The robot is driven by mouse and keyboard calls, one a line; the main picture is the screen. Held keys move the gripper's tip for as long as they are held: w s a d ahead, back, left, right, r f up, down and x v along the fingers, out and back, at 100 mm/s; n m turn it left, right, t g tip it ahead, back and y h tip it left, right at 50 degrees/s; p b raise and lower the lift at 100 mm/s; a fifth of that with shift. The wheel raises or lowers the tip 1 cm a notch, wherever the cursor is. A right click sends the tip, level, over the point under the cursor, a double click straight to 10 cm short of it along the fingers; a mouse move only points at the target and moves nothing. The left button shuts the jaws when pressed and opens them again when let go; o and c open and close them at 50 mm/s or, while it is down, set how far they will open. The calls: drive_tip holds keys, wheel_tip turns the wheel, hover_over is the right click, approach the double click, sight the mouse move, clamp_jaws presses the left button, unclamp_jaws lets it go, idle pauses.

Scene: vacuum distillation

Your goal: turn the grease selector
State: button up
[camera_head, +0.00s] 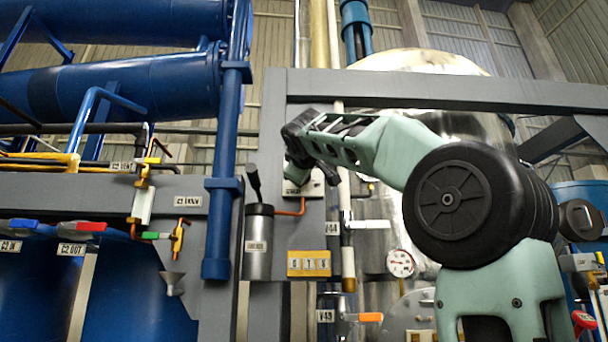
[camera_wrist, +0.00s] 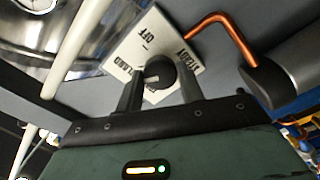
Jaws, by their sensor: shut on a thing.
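A light mark shows on the knob's face. In the head view the plate (camera_head: 292,189) shows on the grey panel, partly behind my gripper (camera_head: 303,172). The knob is hidden there.
Left of the plate stands a metal cylinder (camera_head: 258,243) with a black handle, joined by a copper pipe (camera_head: 291,211). A yellow number display (camera_head: 309,263) is below. A white vertical pipe (camera_head: 345,215) and a gauge (camera_head: 400,263) are to the right.

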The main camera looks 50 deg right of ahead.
idle(0.4)
drive_tip(key=o, duration=1)
drive_tip(key=shift+a, duration=0.15)
drive_tip(key=b+v, duration=0.6)
drive_tip(key=v, duration=1.1)
drive_tip(key=shift+s, duration=0.2)
